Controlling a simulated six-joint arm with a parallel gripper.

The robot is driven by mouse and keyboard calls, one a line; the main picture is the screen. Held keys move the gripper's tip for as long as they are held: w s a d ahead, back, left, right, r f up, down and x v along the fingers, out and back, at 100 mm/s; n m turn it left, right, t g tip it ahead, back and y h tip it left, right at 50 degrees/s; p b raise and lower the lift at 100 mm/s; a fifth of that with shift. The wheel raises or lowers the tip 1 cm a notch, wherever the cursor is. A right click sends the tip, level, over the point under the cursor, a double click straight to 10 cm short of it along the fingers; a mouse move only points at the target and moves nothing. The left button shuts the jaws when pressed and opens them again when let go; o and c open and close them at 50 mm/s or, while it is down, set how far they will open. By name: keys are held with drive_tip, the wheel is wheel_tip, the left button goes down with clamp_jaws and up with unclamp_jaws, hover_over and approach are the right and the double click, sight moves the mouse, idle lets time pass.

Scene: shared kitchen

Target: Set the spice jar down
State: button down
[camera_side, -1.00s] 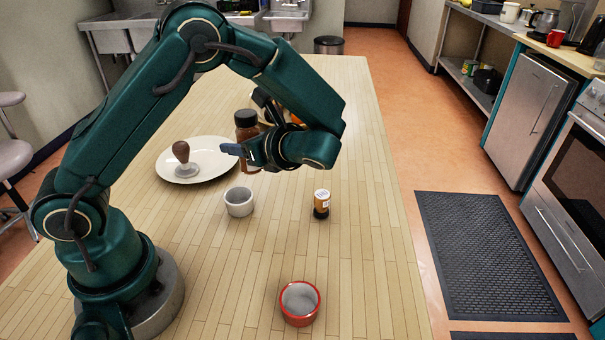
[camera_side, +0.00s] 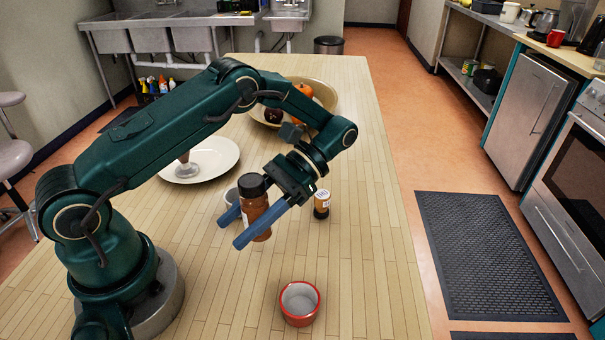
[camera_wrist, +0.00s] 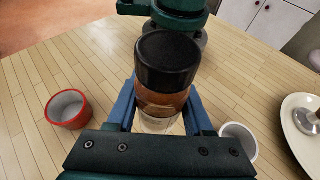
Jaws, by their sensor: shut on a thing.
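The spice jar (camera_side: 257,207) has a black lid and reddish-brown contents. My gripper (camera_side: 240,228) is shut on it, with a blue finger on each side, and the jar is upright. It also fills the middle of the wrist view (camera_wrist: 165,75), between the two fingers (camera_wrist: 162,115). I cannot tell whether its base touches the wooden table (camera_side: 200,290) or is just above it.
A red ramekin (camera_side: 300,302) stands in front, and a smaller labelled jar (camera_side: 321,204) is close on the right. A white cup (camera_side: 231,197) is partly hidden behind the jar. A white plate (camera_side: 222,150) and a bowl (camera_side: 326,97) are farther back. The front table is mostly clear.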

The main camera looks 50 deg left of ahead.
drive_tip(key=w+d+r+n+t+h, duration=1.15)
drive_tip(key=d+n+h, duration=0.25)
drive_tip(key=n, duration=0.3)
drive_tip(key=s+d+f, duration=0.1)
drive_tip(key=d+f, duration=0.2)
drive_tip(key=s+d+f, duration=0.1)
drive_tip(key=d+f, duration=0.3)
drive_tip(key=s+d+f, duration=0.2)
drive_tip(key=d+f, duration=0.2)
drive_tip(key=shift+d+f, duration=0.2)
drive_tip(key=shift+d, duration=0.05)
drive_tip(key=shift+f, duration=1.95)
drive_tip(key=shift+f, duration=0.15)
drive_tip(key=shift+c, duration=1.4)
unclamp_jaws()
